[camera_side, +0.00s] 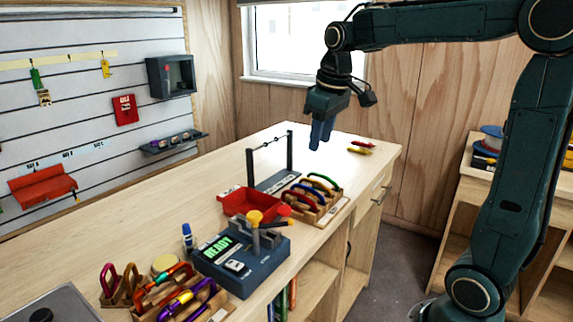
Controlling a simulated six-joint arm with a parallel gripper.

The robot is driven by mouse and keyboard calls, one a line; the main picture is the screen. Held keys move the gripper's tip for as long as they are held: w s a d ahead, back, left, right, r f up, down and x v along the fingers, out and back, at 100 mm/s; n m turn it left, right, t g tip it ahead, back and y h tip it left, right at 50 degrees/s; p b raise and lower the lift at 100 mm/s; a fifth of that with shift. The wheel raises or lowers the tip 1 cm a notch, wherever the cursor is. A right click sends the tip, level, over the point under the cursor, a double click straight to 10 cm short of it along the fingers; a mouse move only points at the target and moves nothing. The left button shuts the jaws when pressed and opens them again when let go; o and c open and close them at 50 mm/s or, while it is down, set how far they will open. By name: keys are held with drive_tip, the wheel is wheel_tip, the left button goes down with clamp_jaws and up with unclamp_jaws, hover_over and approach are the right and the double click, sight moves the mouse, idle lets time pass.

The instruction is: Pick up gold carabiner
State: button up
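My gripper (321,135) hangs in the air over the back part of the workbench, blue fingers pointing down. The fingers look close together, and I cannot tell whether they are open or shut; nothing is clearly visible between them. A small yellow item (359,151) lies on the bench to the right of my gripper, beside a small red one (362,144). It may be the gold carabiner, but it is too small to be sure. A wooden rack (327,214) holds several coloured carabiners, including a green one (322,178), below my gripper in the picture.
A black upright frame (290,152) stands left of my gripper. A red tray (236,203) and a blue-grey device reading READY (262,272) stand nearer the camera. More carabiners in wooden racks are at the front left. The bench's left and back surface is mostly clear.

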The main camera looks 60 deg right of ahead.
drive_tip(key=w+d+f+g, duration=0.1)
drive_tip(key=w+d+f, duration=0.1)
drive_tip(key=w+d, duration=0.45)
drive_tip(key=g, duration=0.1)
hover_over(314, 181)
wheel_tip(314, 181, down, 5)
drive_tip(key=shift+w+d+y, duration=0.15)
drive_tip(key=shift+d+y, duration=0.05)
drive_tip(key=shift+y, duration=0.2)
drive_tip(key=shift+f, duration=0.1)
drive_tip(key=shift+f, duration=4.2)
drive_tip(key=shift+f, duration=2.6)
clamp_jaws()
